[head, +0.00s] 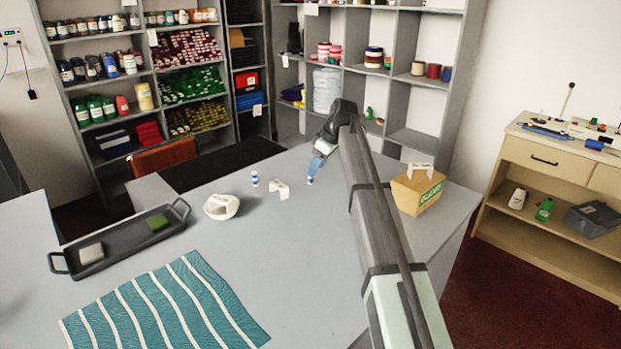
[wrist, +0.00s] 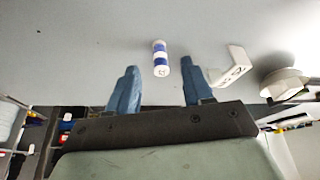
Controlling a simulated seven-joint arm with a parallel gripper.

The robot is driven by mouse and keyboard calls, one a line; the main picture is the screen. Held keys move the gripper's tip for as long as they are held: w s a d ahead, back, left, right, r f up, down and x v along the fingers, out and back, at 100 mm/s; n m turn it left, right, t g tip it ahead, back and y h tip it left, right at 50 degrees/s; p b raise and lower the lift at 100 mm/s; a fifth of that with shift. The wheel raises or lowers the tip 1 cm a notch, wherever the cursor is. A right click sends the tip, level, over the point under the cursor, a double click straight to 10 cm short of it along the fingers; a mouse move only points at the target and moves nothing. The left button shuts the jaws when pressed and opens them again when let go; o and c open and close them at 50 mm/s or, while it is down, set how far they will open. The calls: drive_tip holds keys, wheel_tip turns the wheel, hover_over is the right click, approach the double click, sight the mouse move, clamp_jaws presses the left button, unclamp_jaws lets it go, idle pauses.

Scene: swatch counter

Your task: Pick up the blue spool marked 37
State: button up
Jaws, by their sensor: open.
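A small blue and white spool (head: 310,180) stands on the grey table just below my gripper (head: 317,168) in the head view. In the wrist view a spool with blue and white bands (wrist: 160,58) shows just beyond and between the blue fingertips of my gripper (wrist: 157,82). The fingers are apart with nothing between them. A second blue and white spool (head: 254,179) stands farther left on the table, beyond a white bracket-like piece. I cannot read the number on either spool.
The white bracket (head: 279,188) stands between the spools; in the wrist view it (wrist: 236,66) is close to the right finger. A white bowl (head: 221,206), dark tray (head: 120,242), striped cloth (head: 165,310) and cardboard box (head: 417,190) are also on the table.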

sight(311, 184)
drive_tip(key=shift+a+x, duration=0.15)
drive_tip(key=shift+x, duration=1.15)
drive_tip(key=shift+a+x, duration=0.1)
drive_tip(key=shift+x, duration=1.2)
drive_tip(key=shift+w+r, duration=0.1)
drive_tip(key=shift+r, duration=0.05)
drive_tip(key=shift+c, duration=0.2)
clamp_jaws()
